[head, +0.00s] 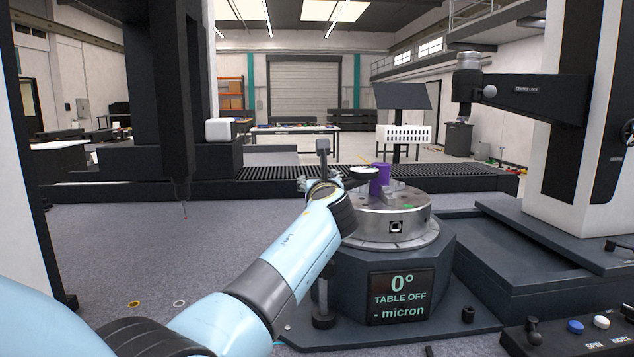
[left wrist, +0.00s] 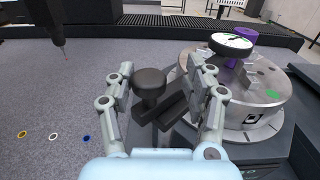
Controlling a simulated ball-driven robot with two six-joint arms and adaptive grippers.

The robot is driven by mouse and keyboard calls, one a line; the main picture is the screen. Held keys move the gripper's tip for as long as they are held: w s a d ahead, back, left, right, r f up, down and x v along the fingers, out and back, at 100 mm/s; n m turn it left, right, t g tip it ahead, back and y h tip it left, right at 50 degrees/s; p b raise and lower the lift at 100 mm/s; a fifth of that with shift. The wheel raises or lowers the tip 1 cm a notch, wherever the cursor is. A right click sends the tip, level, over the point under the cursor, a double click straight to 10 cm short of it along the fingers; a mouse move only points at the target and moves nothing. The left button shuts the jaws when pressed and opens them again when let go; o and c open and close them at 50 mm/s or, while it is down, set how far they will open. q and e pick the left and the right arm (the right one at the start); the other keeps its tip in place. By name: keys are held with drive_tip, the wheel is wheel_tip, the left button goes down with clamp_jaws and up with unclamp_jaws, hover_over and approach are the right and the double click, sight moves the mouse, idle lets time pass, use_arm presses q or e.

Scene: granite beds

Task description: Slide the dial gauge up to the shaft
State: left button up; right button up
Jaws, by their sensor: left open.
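The dial gauge (left wrist: 232,43) has a round white face and dark rim. In the left wrist view it is over the steel rotary table (left wrist: 262,92), beside the purple shaft (left wrist: 247,33); I cannot tell whether they touch. In the head view the gauge (head: 362,171) shows just left of the shaft (head: 379,180). My left gripper (left wrist: 166,78) is open, its fingers on either side of a black round knob (left wrist: 150,84) above a dark block (left wrist: 164,112). Whether a finger touches the knob is unclear. My left gripper (head: 318,185) is partly hidden by my arm in the head view. My right gripper is out of view.
The table's housing (head: 402,296) reads 0°, TABLE OFF. A dark measuring arm (head: 528,96) stands at right, and a black column with a thin probe (head: 182,190) at left. A control panel (head: 572,335) is at lower right. The granite bed (head: 120,240) is mostly clear at left.

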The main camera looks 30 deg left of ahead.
use_arm(q)
drive_tip(key=shift+s+a, duration=0.1)
drive_tip(key=shift+a, duration=0.05)
drive_tip(key=shift+s, duration=0.3)
drive_tip(key=v, duration=0.7)
drive_tip(key=shift+w+d, duration=0.15)
drive_tip(key=shift+d, duration=0.1)
